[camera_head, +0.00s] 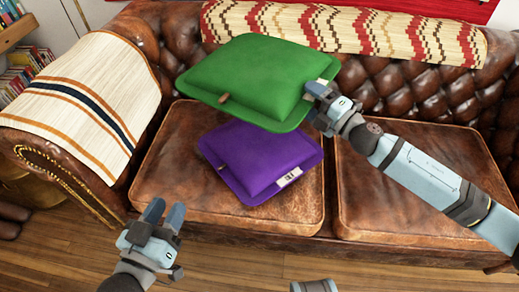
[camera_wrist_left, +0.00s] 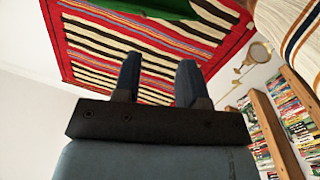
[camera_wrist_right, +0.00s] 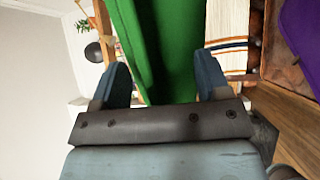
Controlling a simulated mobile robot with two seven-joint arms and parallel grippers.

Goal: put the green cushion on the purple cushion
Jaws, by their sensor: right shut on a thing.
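The green cushion (camera_head: 258,80) is held in the air by my right gripper (camera_head: 322,97), which is shut on its right edge. It hangs above and behind the purple cushion in the head view, with no visible contact between the two. The purple cushion (camera_head: 258,158) lies flat on the left seat of the sofa, with a white label at its lower right corner. In the right wrist view the green cushion (camera_wrist_right: 163,45) sits between the fingers, and part of the purple cushion (camera_wrist_right: 302,40) shows at the right. My left gripper (camera_head: 164,213) is open and empty, in front of the sofa.
The brown leather sofa (camera_head: 165,185) has a striped throw (camera_head: 85,95) over its left arm and a patterned blanket (camera_head: 350,32) along its back. The right seat (camera_head: 400,200) is bare below my right arm. Bookshelves (camera_head: 20,70) stand at the far left.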

